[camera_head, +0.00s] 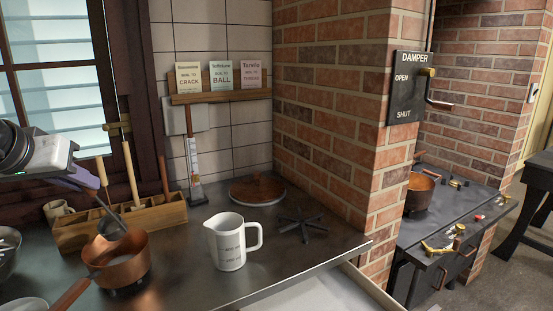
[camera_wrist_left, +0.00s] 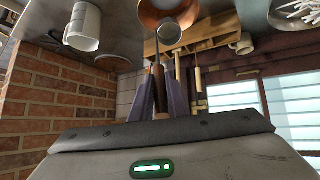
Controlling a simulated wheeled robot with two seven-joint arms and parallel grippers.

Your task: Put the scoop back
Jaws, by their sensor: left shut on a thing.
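My left gripper (camera_head: 94,183) comes in from the left above the counter and is shut on the scoop's handle. In the left wrist view the dark brown handle (camera_wrist_left: 159,102) sits between the two purple fingers. The scoop (camera_head: 112,229) slants down from the fingers, its grey bowl at the copper pan (camera_head: 118,265). Whether the bowl touches the pan is unclear. The wooden caddy (camera_head: 146,229) stands behind the pan against the window wall, with several wooden-handled tools upright in it. My right gripper is not in view.
A white measuring jug (camera_head: 229,244) stands right of the pan. A black trivet (camera_head: 302,224) and a round copper-coloured lid (camera_head: 257,188) lie farther back. A thermometer (camera_head: 194,165) leans at the wall. A brick pillar (camera_head: 335,110) bounds the right side.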

